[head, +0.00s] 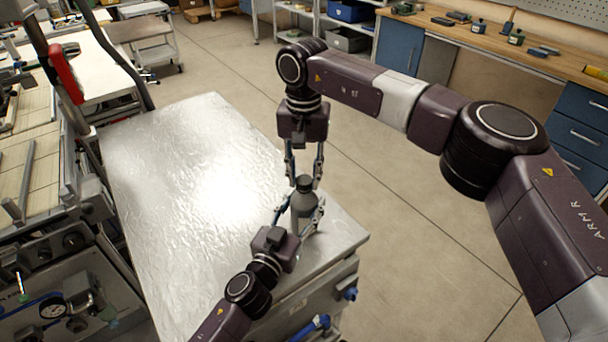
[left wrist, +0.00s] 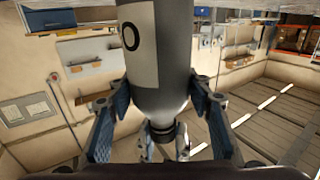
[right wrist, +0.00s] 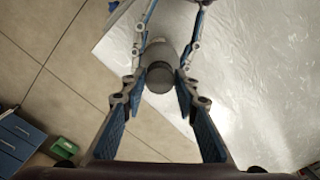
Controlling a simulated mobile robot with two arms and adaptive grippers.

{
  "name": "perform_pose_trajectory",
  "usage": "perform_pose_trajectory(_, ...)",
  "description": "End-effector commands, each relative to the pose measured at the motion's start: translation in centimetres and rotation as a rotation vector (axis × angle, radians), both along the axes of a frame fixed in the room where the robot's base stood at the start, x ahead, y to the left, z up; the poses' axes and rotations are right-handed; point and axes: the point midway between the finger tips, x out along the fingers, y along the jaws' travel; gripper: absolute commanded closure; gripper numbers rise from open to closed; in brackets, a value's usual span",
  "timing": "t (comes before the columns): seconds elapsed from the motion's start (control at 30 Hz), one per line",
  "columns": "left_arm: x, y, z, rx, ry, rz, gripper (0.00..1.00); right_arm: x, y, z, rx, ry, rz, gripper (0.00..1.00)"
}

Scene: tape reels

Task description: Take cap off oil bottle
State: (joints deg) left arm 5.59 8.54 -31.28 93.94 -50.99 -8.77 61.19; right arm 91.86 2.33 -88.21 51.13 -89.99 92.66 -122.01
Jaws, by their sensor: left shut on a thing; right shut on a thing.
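The oil bottle (head: 304,205) is grey and upright near the table's right edge. In the left wrist view the bottle (left wrist: 160,75) shows inverted, with a pale label bearing a dark ring. Its dark cap (head: 304,184) is at the top of the neck, with no visible gap. The cap also shows from above in the right wrist view (right wrist: 159,79). My left gripper (head: 298,217) is shut on the bottle's body from the front. My right gripper (head: 304,176) points down from above and is shut on the cap, its fingers on either side.
The shiny metal table (head: 190,190) is otherwise bare, with free room left of the bottle. Machinery with a gauge (head: 53,308) stands along the left. A wooden workbench (head: 540,60) with blue drawers is at the back right. Open floor lies between.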

Motion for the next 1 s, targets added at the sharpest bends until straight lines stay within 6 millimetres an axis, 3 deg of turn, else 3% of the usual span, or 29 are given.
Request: perform_pose_trajectory(1.0, 0.0, 0.0, 0.0, 0.0, 0.0, -0.001, 1.0, 0.1, 0.0, 2.3, 0.001, -0.001, -0.002, 1.0)
